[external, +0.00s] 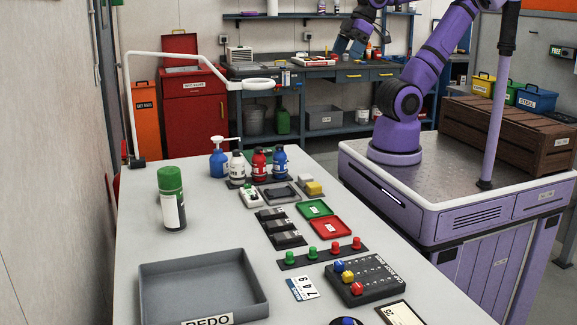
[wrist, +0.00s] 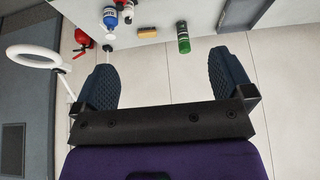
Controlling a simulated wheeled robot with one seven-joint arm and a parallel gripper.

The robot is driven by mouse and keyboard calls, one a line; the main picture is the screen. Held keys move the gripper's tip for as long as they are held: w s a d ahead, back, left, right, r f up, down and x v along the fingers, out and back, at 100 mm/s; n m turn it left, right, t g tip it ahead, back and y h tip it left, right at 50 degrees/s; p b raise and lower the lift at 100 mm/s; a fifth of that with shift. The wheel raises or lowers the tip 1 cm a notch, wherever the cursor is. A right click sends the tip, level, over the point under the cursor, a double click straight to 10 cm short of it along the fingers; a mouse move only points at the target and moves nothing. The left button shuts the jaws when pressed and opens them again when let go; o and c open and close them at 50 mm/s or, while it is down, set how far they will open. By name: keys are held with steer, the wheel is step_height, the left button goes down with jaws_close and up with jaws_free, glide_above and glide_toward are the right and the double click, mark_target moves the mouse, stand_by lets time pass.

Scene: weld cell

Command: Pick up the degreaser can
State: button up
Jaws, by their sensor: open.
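The can with a green cap and a black-and-white label (external: 172,203), which looks like the degreaser can, stands upright on the near left of the white worktable (external: 215,240). Its label is too small to read. A green can, seemingly the same one, shows beyond the fingers in the wrist view (wrist: 183,45). My gripper (external: 349,40) is raised high at the back, above the table's far end and well away from the can. In the wrist view its two dark padded fingers (wrist: 160,68) are wide apart with nothing between them.
A blue pump bottle (external: 219,162) and several small bottles (external: 260,164) stand behind the can. A grey tray (external: 150,282) lies in front. A white ring lamp (external: 258,84) on a bent arm rises at the far left corner. Bare tabletop surrounds the can.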

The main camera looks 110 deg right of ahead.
steer(key=w+d+f+n+t, duration=0.2)
steer(key=w+f+t, duration=0.1)
steer(key=w, duration=1.5)
steer(key=w+d+f+n+t, duration=0.1)
steer(key=w+d+f+t, duration=0.15)
steer(key=w, duration=1.55)
steer(key=w+a+f+n+t+y, duration=0.2)
steer(key=w+f, duration=0.4)
steer(key=n+t+y, duration=0.2)
steer(key=y, duration=0.6)
glide_toward(169, 171)
steer(key=x, duration=0.2)
steer(key=f+x, duration=0.1)
steer(key=x, duration=0.5)
steer(key=shift+w+d+f, duration=0.15)
steer(key=shift+w+d, duration=0.1)
steer(key=shift+w, duration=0.2)
steer(key=shift+w+a, duration=0.3)
steer(key=shift+w, duration=0.15)
steer(key=c, duration=1.5)
